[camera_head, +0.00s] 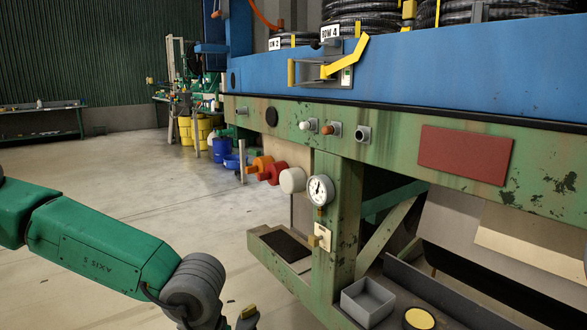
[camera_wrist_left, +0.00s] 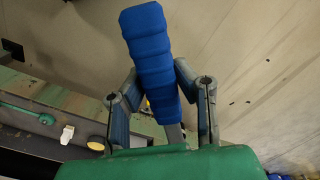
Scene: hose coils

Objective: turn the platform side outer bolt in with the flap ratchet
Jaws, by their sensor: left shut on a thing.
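My left gripper (camera_wrist_left: 158,75) is shut on a blue ribbed handle (camera_wrist_left: 145,38) in the left wrist view. I take the handle to be the flap ratchet's. A short grey shank shows below it, but its working end is hidden. In the head view my left arm comes in from the lower left, with its wrist at the bottom edge and the gripper mostly out of frame. The green bench frame (camera_head: 400,150) stands to its right, apart from the wrist. I cannot pick out the platform side outer bolt for certain. My right gripper is not in view.
A pressure gauge (camera_head: 320,190) and a white roller (camera_head: 292,180) are at the frame's leg. A grey open box (camera_head: 367,302) sits on the lower shelf. A yellow lever (camera_head: 347,62) is on the blue platform (camera_head: 450,62). Open floor (camera_head: 150,175) lies left of the frame.

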